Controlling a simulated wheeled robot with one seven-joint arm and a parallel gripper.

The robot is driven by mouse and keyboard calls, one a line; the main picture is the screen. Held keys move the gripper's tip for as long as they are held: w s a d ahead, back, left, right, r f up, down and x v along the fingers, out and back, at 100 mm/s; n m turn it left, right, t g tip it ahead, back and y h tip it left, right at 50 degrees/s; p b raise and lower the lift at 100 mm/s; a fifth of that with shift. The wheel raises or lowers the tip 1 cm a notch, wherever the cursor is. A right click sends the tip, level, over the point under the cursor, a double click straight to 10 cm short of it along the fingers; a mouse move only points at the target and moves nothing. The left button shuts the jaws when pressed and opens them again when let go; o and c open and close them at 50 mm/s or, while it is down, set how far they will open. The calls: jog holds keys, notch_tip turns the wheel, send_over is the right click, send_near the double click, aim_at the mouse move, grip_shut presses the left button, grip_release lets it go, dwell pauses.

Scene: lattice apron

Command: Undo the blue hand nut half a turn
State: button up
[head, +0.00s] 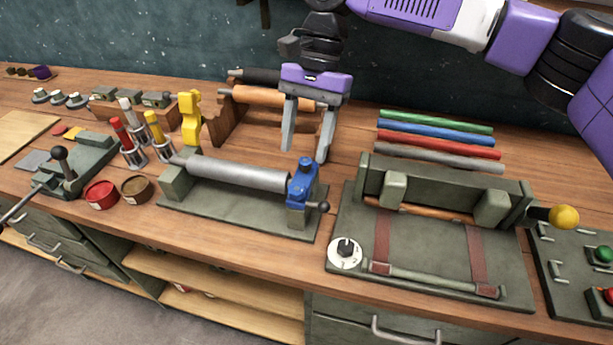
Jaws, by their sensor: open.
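The blue hand nut (303,180) sits upright on the right-hand end of a green fixture with a grey roller (240,172). A small dark lever knob (323,206) sticks out low on its right side. My gripper (305,156) points down above and behind the blue nut, with its two grey fingers spread apart and nothing between them. The fingertips look close to the top of the nut in the picture, but I cannot tell the exact distance in depth. The right finger passes just to the right of the nut's top.
A rack with an orange roller (270,96) stands just behind my gripper. Coloured rods (437,132) lie at the back right. A green press with a yellow knob (565,217) stands to the right. Marker holders and red and brown tins (101,195) are at left.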

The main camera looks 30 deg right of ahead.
aim_at(297, 187)
jog(key=x, duration=0.7)
jog(key=shift+f+p, duration=0.35)
